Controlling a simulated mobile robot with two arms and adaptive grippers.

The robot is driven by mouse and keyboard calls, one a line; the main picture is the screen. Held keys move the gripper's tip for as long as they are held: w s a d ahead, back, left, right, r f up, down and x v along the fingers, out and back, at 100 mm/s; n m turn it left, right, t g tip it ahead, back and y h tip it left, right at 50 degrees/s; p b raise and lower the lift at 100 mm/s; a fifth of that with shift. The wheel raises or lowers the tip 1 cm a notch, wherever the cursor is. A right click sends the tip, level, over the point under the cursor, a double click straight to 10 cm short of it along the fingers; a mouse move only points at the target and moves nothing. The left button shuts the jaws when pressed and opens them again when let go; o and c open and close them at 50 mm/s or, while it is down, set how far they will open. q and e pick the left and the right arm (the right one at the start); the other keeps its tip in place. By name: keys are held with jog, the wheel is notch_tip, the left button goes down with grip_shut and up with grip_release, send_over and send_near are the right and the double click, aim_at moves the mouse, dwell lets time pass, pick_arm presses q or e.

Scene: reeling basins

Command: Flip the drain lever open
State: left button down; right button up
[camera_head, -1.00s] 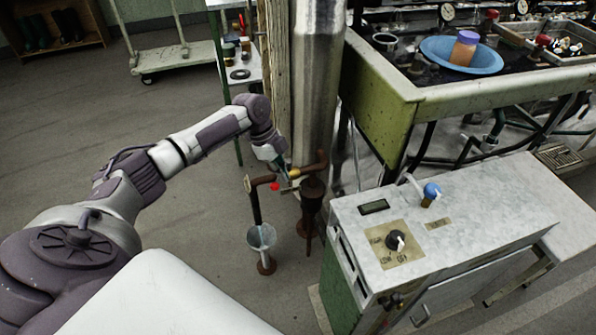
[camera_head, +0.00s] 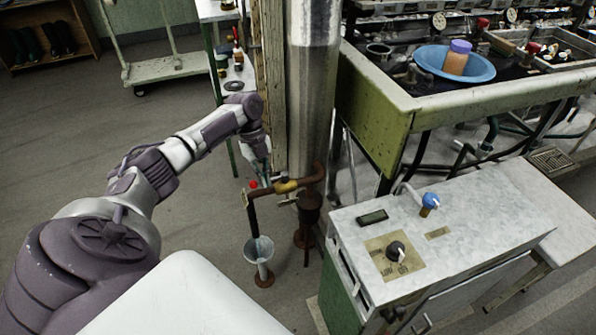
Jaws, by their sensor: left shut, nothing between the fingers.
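The drain lever shows as a small red knob (camera_head: 253,184) beside a brass valve body (camera_head: 286,186) on a rusty pipe (camera_head: 312,176). The knob is at the spout end of the pipe, so the lever appears to lie roughly along the pipe; its shank is mostly hidden. My left gripper (camera_head: 266,178) is shut and empty, pointing down just behind the pipe, between the knob and the valve body. I cannot tell whether it touches the lever. A grey funnel (camera_head: 259,250) stands under the spout; whether liquid runs is unclear. My right gripper is out of view.
A tall metal column (camera_head: 312,85) and wooden post (camera_head: 271,60) stand right behind the valve. A control cabinet (camera_head: 460,225) is to the right, below a green-sided basin bench (camera_head: 372,118). A cart (camera_head: 165,68) stands back left. The floor at left is open.

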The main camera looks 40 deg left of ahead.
pick_arm(q)
jog(key=shift+w+a+r, duration=0.1)
jog(key=shift+w+a, duration=0.05)
jog(key=shift+a, duration=0.15)
dwell(0.4)
jog(key=shift+w+a+r, duration=0.1)
jog(key=shift+a+r, duration=0.05)
jog(key=shift+r, duration=0.15)
jog(key=v, duration=1.1)
